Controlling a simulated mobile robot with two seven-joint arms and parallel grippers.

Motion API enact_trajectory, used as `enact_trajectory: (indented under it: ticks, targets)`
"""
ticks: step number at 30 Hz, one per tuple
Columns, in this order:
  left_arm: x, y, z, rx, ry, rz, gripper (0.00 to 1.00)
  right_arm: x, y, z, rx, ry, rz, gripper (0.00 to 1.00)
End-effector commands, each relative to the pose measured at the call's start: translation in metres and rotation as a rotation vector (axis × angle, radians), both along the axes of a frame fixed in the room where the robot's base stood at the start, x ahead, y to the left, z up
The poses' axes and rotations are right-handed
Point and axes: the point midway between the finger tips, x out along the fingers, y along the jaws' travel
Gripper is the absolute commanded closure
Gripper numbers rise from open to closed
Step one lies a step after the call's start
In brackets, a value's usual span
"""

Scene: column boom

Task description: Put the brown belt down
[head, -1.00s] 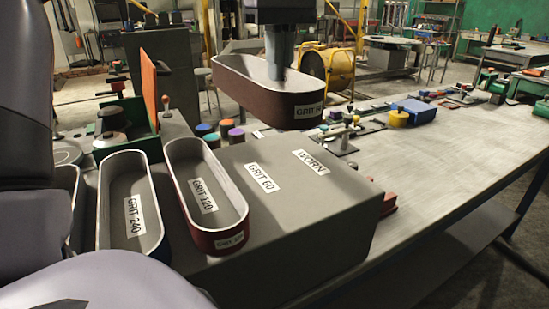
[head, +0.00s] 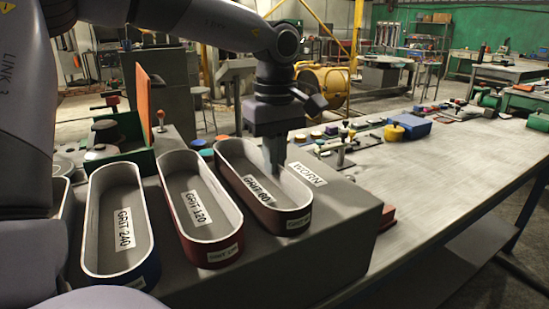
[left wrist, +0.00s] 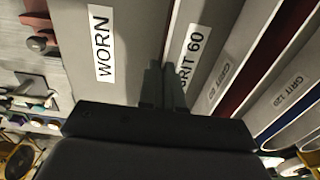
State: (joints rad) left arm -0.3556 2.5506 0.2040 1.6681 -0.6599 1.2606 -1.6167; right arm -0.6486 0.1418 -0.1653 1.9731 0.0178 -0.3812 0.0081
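The brown belt (head: 292,220) is a long oval loop. It stands on edge on the grey block (head: 335,245), around the GRIT 60 label (head: 257,190), with the WORN label (head: 307,174) outside it to the right. I see no clear gap under it. My left gripper (head: 275,160) points down at the belt's right-hand wall. In the left wrist view its two fingers (left wrist: 163,85) are close together on either side of the wall of the brown belt (left wrist: 170,40), so it looks shut on it. My right gripper is not in view.
A red belt (head: 215,250) stands around GRIT 120 and a blue belt (head: 140,275) around GRIT 240, close on the left. A green box with an orange panel (head: 151,95) is behind. The workbench (head: 440,185) is largely clear at the right.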

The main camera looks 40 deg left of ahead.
Motion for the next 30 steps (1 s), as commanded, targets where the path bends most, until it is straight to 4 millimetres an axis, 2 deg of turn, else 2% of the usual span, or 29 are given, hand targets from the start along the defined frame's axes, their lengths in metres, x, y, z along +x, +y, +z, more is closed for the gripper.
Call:
enact_trajectory:
  ticks: [6, 7, 9, 20, 23, 30]
  targets:
    - [0.000, 0.000, -0.002, 0.000, 0.000, 0.000, 1.00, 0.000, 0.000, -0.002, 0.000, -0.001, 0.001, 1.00]
    - [0.000, 0.000, -0.001, 0.000, 0.000, -0.001, 0.86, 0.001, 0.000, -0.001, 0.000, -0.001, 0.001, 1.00]
    - [0.000, 0.000, -0.001, 0.000, 0.000, 0.000, 0.70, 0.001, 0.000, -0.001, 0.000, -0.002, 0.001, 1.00]
    - [0.000, 0.000, 0.005, 0.000, -0.001, 0.000, 0.70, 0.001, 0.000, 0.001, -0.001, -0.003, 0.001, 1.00]
    - [0.001, 0.000, 0.018, 0.000, -0.004, 0.000, 0.70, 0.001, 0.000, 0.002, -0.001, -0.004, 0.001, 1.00]
    - [0.001, 0.000, 0.070, -0.001, -0.005, 0.001, 0.70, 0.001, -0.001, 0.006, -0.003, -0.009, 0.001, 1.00]
